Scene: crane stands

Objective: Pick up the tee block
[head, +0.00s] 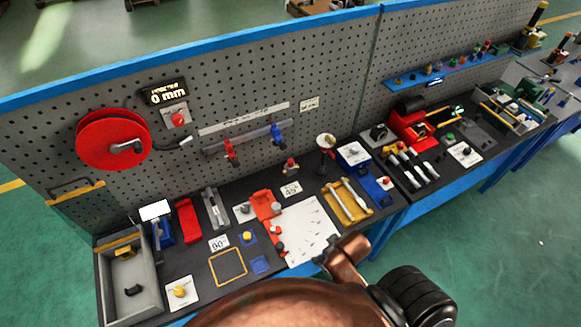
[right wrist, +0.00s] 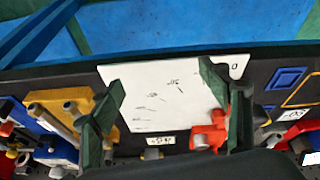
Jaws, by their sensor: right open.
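I cannot tell for certain which thing is the tee block. A red-orange fixture with grey round parts (head: 264,206) stands at the left edge of a white marked board (head: 305,232); it also shows in the right wrist view (right wrist: 208,135). A grey bin (head: 103,285) at the left holds a small yellow piece (head: 125,251) and a small black piece (head: 133,290). My right gripper (right wrist: 160,78) is open and empty above the white board, its dark green fingers wide apart. In the head view it is largely hidden by my copper-coloured arm. My left gripper is not in view.
A yellow tray with rods (head: 347,201) lies right of the board, with blue and white boxes beyond. A yellow square outline (head: 228,267) lies on the dark bench at left. A pegboard wall (head: 330,75) with a red reel (head: 113,140) rises behind the bench.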

